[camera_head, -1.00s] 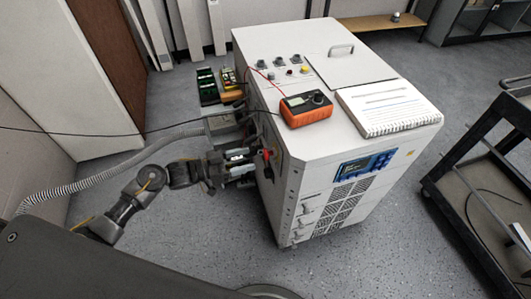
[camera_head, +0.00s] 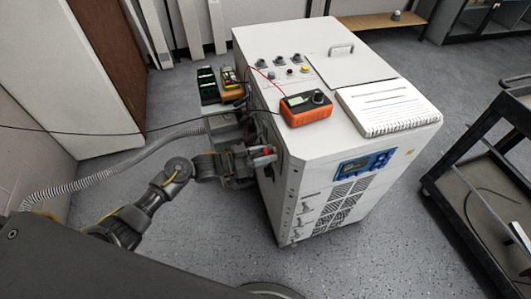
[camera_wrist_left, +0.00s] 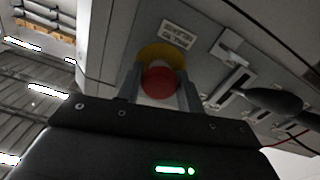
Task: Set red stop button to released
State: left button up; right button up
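The red stop button (camera_wrist_left: 160,81) sits on a yellow ring (camera_wrist_left: 162,55) on the side face of the grey cabinet (camera_head: 318,165). In the head view the button (camera_head: 266,152) shows just beyond my left gripper. My left gripper (camera_head: 252,158) is at the cabinet's left side. In the left wrist view its two fingers (camera_wrist_left: 160,88) stand apart, one on each side of the red cap. Little gap shows beside the cap, and I cannot make out contact. My right gripper is out of view.
An orange meter (camera_head: 306,108) and a notebook (camera_head: 388,107) lie on the cabinet top. A grey corrugated hose (camera_head: 100,177) and a black cable run in from the left. A dark cart (camera_head: 480,190) stands at the right. Floor in front is clear.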

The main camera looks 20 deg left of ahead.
pick_arm(q)
grip_shut()
jog(key=shift+s+a+r+p, duration=0.1)
jog(key=shift+s+a+p, duration=0.2)
jog(key=shift+a+p, duration=0.25)
jog(key=shift+o, duration=1)
grip_release()
jog(key=o, duration=0.4)
